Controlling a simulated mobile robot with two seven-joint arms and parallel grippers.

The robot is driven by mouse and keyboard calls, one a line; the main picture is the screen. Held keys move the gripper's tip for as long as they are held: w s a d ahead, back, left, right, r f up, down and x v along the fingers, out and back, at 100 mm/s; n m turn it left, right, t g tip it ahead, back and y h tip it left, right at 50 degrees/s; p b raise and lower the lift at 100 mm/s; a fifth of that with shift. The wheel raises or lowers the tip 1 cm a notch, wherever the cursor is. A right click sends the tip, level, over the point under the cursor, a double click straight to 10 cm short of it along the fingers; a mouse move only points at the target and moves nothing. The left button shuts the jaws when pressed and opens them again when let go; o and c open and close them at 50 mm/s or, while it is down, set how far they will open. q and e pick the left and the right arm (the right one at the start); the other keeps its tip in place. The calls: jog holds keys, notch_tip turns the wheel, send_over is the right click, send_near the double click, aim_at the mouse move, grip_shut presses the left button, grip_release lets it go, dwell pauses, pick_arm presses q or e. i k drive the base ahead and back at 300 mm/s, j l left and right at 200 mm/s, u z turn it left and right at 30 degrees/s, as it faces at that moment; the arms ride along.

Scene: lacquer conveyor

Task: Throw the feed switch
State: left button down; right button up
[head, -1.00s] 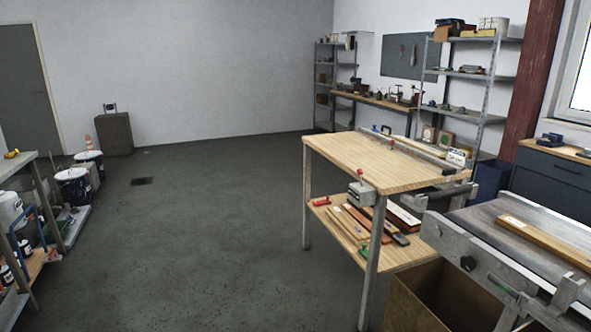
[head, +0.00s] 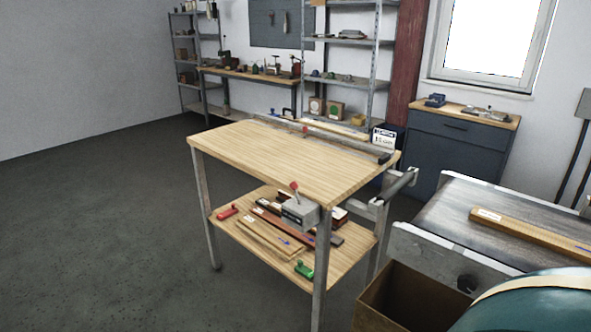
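The likely feed switch (head: 300,214) is a small grey box with a red-tipped lever. It is mounted at the near corner of the wooden worktable (head: 262,166), by the front leg. Its lever sticks up and leans slightly left. A dark label is on the front of the box, too small to read. Neither of my grippers shows in the head view, and nothing touches the switch.
The conveyor (head: 430,248) at right carries a wooden strip (head: 530,230). An open cardboard box (head: 385,300) stands below, right of the table's front leg. The lower shelf (head: 330,276) holds several strips. The floor (head: 110,240) at left is clear.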

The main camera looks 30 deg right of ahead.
aim_at(294, 186)
jog(key=i+j+z, duration=0.1)
jog(key=i+z, duration=0.3)
jog(key=i+j+z, duration=0.2)
jog(key=z, duration=0.25)
jog(key=i+j+z, duration=0.25)
jog(key=z, duration=0.15)
jog(key=i+j+z, duration=0.2)
jog(key=j+z, duration=0.25)
jog(key=i+j+z, duration=0.15)
jog(key=j+z, duration=0.45)
jog(key=j, duration=0.15)
jog(key=i+j+z, duration=0.1)
jog(key=j+z, duration=0.15)
jog(key=j, duration=0.15)
